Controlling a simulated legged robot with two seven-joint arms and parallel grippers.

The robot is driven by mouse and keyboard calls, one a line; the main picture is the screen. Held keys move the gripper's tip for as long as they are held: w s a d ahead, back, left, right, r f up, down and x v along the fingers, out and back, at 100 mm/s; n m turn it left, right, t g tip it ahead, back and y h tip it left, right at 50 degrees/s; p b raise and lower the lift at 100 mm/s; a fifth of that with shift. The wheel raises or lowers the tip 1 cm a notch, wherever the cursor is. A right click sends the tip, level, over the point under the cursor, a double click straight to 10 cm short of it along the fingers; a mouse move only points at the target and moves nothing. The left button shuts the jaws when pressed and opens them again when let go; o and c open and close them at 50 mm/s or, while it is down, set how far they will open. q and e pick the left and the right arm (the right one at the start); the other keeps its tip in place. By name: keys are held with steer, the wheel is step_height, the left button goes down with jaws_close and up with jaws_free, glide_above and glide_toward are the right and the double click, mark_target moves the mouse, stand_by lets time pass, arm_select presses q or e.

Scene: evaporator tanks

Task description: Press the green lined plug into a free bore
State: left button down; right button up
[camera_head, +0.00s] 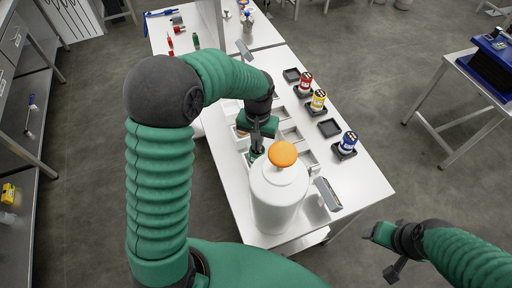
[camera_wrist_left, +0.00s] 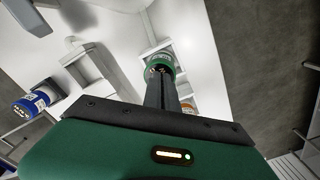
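The green lined plug (camera_wrist_left: 160,66) shows at my left fingertips in the left wrist view. In the head view my left gripper (camera_head: 257,142) points down over the white table, just behind the white tank. Its two dark fingers (camera_wrist_left: 162,92) are close together and appear shut on the plug's top. Pale square bores (camera_head: 291,134) lie in rows on the table around it. The fingers partly hide the plug, so I cannot tell whether it is seated. My right gripper (camera_head: 379,252) is open and empty at lower right, off the table.
A white tank (camera_head: 277,198) with an orange cap stands in front of the left gripper. An orange plug (camera_wrist_left: 187,107) is close by. Red (camera_head: 305,83), yellow (camera_head: 318,100) and blue (camera_head: 348,143) plugs stand on dark trays at right. Two dark trays (camera_head: 330,128) are empty.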

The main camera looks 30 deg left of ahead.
arm_select(q)
steer(key=d, duration=0.4)
steer(key=shift+s+d+f+b, duration=0.1)
steer(key=shift+f+b, duration=0.2)
steer(key=shift+b, duration=0.05)
steer(key=w+d+r+b, duration=0.1)
steer(key=w+d, duration=0.2)
steer(key=d, duration=0.7)
steer(key=shift+w+d+r, duration=0.25)
steer(key=shift+d+r, duration=0.1)
steer(key=shift+r, duration=0.05)
steer(key=c, duration=2.2)
jaws_free()
steer(key=shift+w+a+f, duration=0.1)
steer(key=shift+w+a, duration=0.15)
steer(key=c, duration=1.2)
jaws_free()
steer(key=shift+s+d, duration=0.1)
steer(key=shift+d, duration=0.35)
steer(key=shift+c, duration=0.2)
steer(key=o, duration=0.7)
steer(key=shift+a, duration=0.2)
steer(key=shift+o, duration=0.5)
steer(key=shift+a, duration=0.1)
arm_select(e)
steer(key=x, duration=0.2)
steer(key=shift+a+f, duration=0.2)
steer(key=shift+f, duration=0.15)
